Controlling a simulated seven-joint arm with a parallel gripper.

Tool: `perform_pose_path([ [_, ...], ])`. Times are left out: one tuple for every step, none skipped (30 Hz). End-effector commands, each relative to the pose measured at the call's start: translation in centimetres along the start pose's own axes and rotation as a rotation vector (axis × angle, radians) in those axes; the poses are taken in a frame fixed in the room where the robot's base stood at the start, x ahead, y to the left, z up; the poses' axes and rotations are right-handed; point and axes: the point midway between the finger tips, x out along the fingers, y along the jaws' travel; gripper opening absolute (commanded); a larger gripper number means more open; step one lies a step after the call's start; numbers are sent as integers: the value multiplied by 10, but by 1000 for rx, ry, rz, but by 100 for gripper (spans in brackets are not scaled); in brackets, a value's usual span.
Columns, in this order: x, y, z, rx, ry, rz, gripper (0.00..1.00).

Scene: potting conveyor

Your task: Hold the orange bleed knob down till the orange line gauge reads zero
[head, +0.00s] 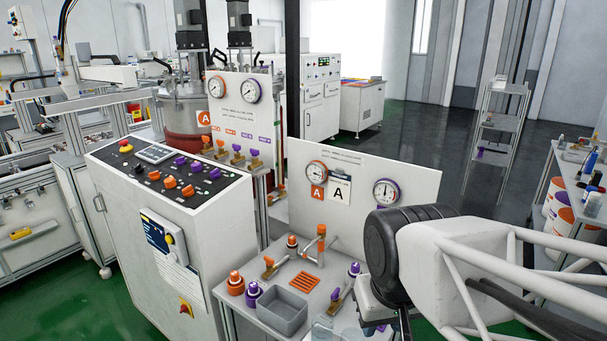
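An orange-rimmed gauge (316,172) is on the low white panel, above an orange "A" label; its needle is too small to read surely. Another orange-rimmed gauge (217,87) is on the taller panel behind. On the small bench are a short orange knob (292,241) by the panel and a larger orange-capped fitting (236,283) at the front left; I cannot tell which is the bleed knob. My gripper (384,325) is low at the bench's right side, apart from both orange pieces. Its fingers are small, dark and partly cut off, so their opening is unclear.
The bench also holds a grey bin (283,312), an orange spout (320,240), an orange slotted grate (304,281), a brass valve with a purple handle (337,296) and purple-capped fittings (253,296). A control cabinet (215,230) stands left. A purple-rimmed gauge (386,191) is right.

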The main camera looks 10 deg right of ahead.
Motion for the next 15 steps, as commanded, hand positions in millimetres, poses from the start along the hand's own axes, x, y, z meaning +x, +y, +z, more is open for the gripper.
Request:
perform_pose_path([
  [0, 0, 0, 0, 0, 0, 34],
  [0, 0, 0, 0, 0, 0, 30],
  [0, 0, 0, 0, 0, 0, 23],
  [0, 0, 0, 0, 0, 0, 19],
  [0, 0, 0, 0, 0, 0, 14],
  [0, 0, 0, 0, 0, 0, 8],
  [0, 0, 0, 0, 0, 0, 4],
  [0, 0, 0, 0, 0, 0, 0],
  [0, 0, 0, 0, 0, 0, 0],
  [0, 0, 0, 0, 0, 0, 0],
  [0, 0, 0, 0, 0, 0, 0],
  [0, 0, 0, 0, 0, 0, 0],
  [0, 0, 0, 0, 0, 0, 0],
  [0, 0, 0, 0, 0, 0, 0],
  [0, 0, 0, 0, 0, 0, 0],
])
